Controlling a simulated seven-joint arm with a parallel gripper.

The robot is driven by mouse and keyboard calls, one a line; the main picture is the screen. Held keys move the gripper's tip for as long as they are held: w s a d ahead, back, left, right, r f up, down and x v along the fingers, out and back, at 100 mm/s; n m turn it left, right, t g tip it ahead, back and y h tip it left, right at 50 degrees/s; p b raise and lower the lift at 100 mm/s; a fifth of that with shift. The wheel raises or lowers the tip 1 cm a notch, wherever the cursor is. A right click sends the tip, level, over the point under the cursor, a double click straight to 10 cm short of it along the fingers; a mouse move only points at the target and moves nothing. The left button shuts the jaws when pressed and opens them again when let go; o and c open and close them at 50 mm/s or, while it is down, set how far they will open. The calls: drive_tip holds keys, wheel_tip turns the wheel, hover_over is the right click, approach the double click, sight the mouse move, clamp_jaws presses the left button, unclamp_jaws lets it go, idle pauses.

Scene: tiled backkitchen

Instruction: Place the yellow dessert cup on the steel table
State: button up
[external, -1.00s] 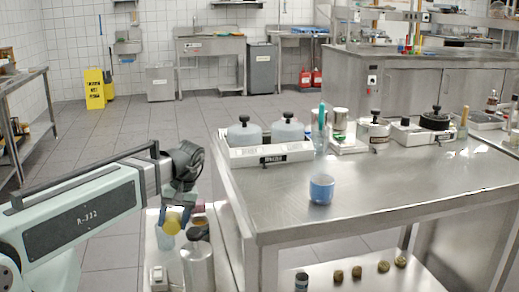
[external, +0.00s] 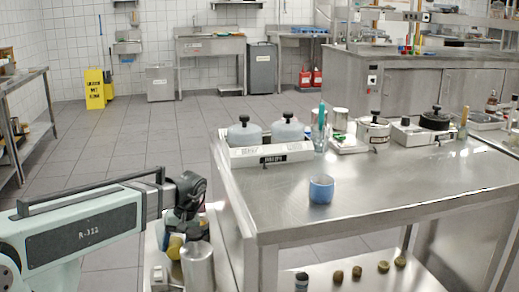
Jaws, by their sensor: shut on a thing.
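The yellow dessert cup (external: 175,248) shows as a small yellow patch low at the left, over the narrow side surface left of the steel table (external: 400,185). My gripper (external: 180,238) is at the cup, pointing down, and is shut on it. The fingers are dark and partly hidden by my wrist, so the exact grip is hard to see. The cup is beside the steel table and lower than its top. I cannot tell whether it touches the surface below.
A metal canister (external: 199,268) stands close to the right of the cup. A blue cup (external: 321,189) stands on the steel table near its left front. A white rack with two lidded pots (external: 265,154) lines the table's back left. The table's front middle is clear.

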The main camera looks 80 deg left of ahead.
drive_tip(key=shift+f, duration=0.6)
drive_tip(key=shift+f, duration=0.1)
drive_tip(key=o, duration=1.2)
drive_tip(key=v, duration=1.2)
drive_tip(key=c, duration=0.3)
